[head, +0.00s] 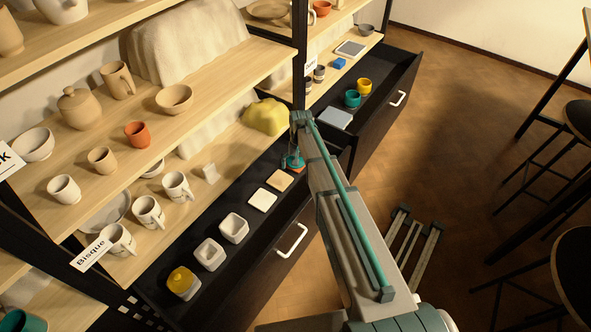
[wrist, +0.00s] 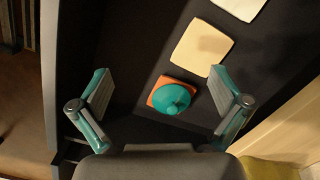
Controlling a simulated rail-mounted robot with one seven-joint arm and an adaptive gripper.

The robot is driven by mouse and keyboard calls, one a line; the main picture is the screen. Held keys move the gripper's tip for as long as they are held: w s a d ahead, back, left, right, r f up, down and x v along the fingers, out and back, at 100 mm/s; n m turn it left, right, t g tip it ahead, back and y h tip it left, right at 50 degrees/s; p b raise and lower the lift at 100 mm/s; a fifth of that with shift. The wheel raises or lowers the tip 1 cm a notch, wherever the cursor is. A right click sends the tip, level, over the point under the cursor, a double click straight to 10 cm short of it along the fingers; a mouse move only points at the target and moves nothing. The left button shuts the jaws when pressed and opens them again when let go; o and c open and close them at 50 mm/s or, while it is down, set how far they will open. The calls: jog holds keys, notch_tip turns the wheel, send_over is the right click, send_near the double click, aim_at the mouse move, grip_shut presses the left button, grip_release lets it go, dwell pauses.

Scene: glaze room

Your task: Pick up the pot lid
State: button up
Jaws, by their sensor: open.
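The pot lid (wrist: 173,99), teal, round and with a knob on top, rests on a small orange tile (wrist: 155,97) in the dark open drawer. My gripper (wrist: 165,92) is open, with one finger on each side of the lid in the wrist view. The lid appears nearer the right finger. No contact shows, and I cannot tell the height between fingers and lid. In the head view my gripper (head: 293,160) points down into the far end of the drawer, where it and my arm mostly hide the lid.
Cream tiles (head: 262,199) and square dishes (head: 234,227) line the same drawer (head: 219,280). A yellow lump (head: 265,117) sits on the shelf close beside my gripper. Bisque mugs (head: 148,212) stand along the shelf. Another open drawer (head: 372,82) lies beyond.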

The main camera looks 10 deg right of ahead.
jog(key=shift+m+t+h, duration=0.3)
jog(key=shift+m+t, duration=0.2)
jog(key=w+b, duration=0.2)
jog(key=w, duration=0.2)
jog(key=w+d+b, duration=0.1)
jog(key=w+b, duration=0.1)
jog(key=w, duration=0.2)
jog(key=w+d+b, duration=0.1)
jog(key=w+b, duration=0.1)
jog(key=w, duration=0.3)
jog(key=shift+r, duration=0.25)
jog(key=shift+a+f+b, duration=0.2)
jog(key=shift+f+b, duration=0.1)
jog(key=shift+f, duration=4.9)
jog(key=shift+s, duration=0.1)
jog(key=c, duration=1.6)
